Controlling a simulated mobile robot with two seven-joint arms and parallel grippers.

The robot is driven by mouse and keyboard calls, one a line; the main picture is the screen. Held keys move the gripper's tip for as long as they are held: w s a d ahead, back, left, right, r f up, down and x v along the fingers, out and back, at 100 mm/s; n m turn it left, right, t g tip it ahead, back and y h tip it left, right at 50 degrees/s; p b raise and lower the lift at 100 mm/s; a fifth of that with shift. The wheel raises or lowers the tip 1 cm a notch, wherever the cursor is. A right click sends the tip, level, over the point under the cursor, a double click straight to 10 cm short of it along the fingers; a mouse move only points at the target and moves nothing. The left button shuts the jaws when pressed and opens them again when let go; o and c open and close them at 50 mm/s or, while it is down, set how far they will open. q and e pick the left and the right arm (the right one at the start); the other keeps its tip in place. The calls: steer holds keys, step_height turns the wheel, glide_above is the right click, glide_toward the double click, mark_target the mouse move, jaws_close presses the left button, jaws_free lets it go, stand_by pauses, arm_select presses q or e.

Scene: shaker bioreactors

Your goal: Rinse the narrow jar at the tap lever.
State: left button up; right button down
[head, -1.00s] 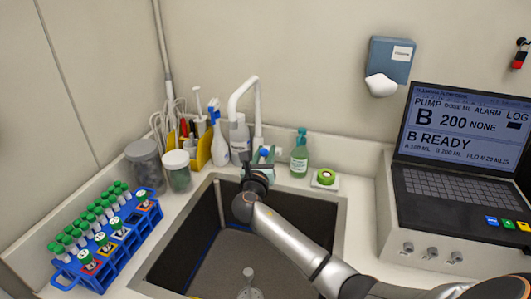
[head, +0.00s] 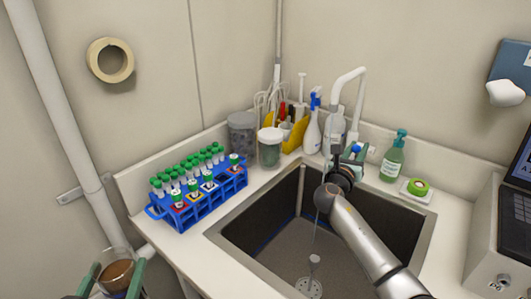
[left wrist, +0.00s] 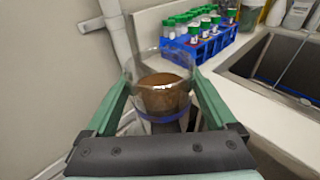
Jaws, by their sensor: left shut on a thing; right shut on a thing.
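My left gripper (head: 116,273) is at the lower left of the head view, left of the counter. It is shut around a clear glass jar (head: 118,258) with brown contents. In the left wrist view the jar (left wrist: 163,68) stands upright between the green fingers and has a blue band low down. My right gripper (head: 352,156) is at the tap (head: 338,90), shut on what looks like its lever (head: 357,148), mostly hidden by the gripper. A thin stream of water (head: 315,235) falls into the sink (head: 265,245), away from the jar.
A blue rack (head: 205,205) of green-capped tubes stands on the counter between the jar and sink. Two lidded tubs (head: 268,150), a spray bottle (head: 313,130) and a green soap bottle (head: 393,160) line the back. A vertical pipe (head: 60,110) runs near the jar.

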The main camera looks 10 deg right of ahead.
arm_select(q)
steer(key=shift+s+f+b, duration=0.2)
steer(key=shift+f+b, duration=0.1)
steer(key=shift+f, duration=0.45)
arm_select(e)
steer(key=shift+s+a+f, duration=0.1)
steer(key=shift+s+f, duration=0.05)
steer(key=shift+f, duration=0.45)
arm_select(q)
steer(key=shift+f, duration=0.2)
arm_select(e)
steer(key=shift+a+t, duration=0.1)
steer(key=shift+t, duration=0.2)
steer(key=shift+h, duration=0.3)
arm_select(q)
steer(key=shift+w, duration=0.1)
arm_select(e)
steer(key=shift+r, duration=0.1)
steer(key=c, duration=0.9)
jaws_free()
steer(key=shift+o, duration=0.2)
